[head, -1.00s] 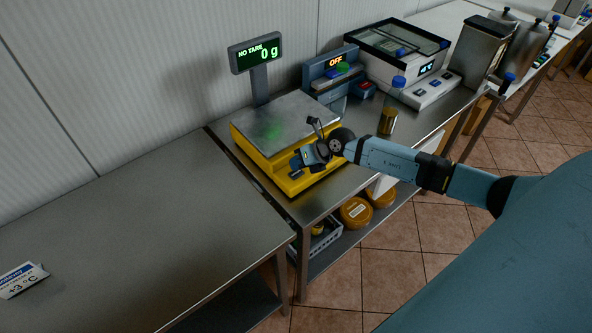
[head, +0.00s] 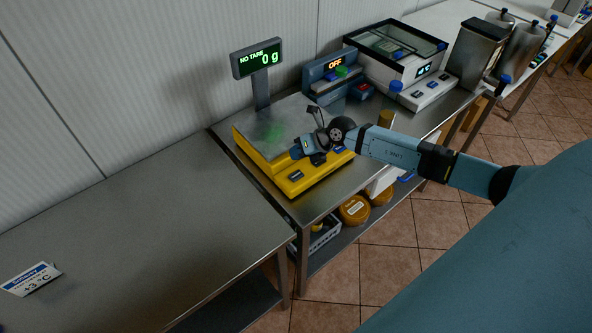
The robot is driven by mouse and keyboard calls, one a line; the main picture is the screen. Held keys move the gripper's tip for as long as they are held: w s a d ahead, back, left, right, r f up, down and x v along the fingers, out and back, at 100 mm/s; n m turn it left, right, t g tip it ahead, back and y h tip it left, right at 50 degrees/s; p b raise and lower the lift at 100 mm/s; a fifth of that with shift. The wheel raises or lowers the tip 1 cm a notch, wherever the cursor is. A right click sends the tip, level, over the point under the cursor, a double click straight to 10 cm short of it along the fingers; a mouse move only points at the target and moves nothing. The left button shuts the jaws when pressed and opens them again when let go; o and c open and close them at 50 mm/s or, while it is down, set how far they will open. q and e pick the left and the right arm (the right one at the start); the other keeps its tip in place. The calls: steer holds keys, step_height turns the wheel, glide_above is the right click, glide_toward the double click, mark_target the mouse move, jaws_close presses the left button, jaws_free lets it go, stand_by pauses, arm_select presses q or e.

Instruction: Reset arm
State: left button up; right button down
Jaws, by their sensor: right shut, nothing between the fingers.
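My right gripper (head: 303,149) is at the end of the blue right arm, which comes in from the right. It is over the front right part of the yellow scale (head: 285,181), close to its buttons. It is shut and empty. I cannot tell whether it touches the scale. The scale has a grey metal plate (head: 271,128) with nothing on it, and its display (head: 257,58) reads "NO TARE 0 g". My left gripper is not in view.
Behind the arm are a device reading "OFF" (head: 332,68), a glass-topped unit (head: 395,55) and a brass-coloured cylinder (head: 385,120). Round yellow containers (head: 354,210) sit on the shelf below.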

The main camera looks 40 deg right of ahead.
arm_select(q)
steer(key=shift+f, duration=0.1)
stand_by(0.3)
arm_select(e)
steer(key=shift+a, duration=0.1)
steer(key=s+a+m+t+y, duration=0.3)
steer(key=s+a+m+t, duration=0.4)
steer(key=s+a+m, duration=0.6)
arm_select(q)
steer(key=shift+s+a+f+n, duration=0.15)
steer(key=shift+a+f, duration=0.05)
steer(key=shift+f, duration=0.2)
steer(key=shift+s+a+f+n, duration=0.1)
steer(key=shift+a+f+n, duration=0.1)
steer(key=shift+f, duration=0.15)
arm_select(e)
steer(key=s+a+f+m+g+h, duration=0.1)
steer(key=s+f+m+h, duration=0.2)
steer(key=s+m, duration=0.4)
steer(key=s+a+f+m+g+h, duration=0.2)
steer(key=s+f+m, duration=0.3)
steer(key=m, duration=0.7)
steer(key=shift+s+a+f+m+h, duration=0.3)
steer(key=shift+s+h, duration=0.3)
steer(key=shift+s, duration=0.55)
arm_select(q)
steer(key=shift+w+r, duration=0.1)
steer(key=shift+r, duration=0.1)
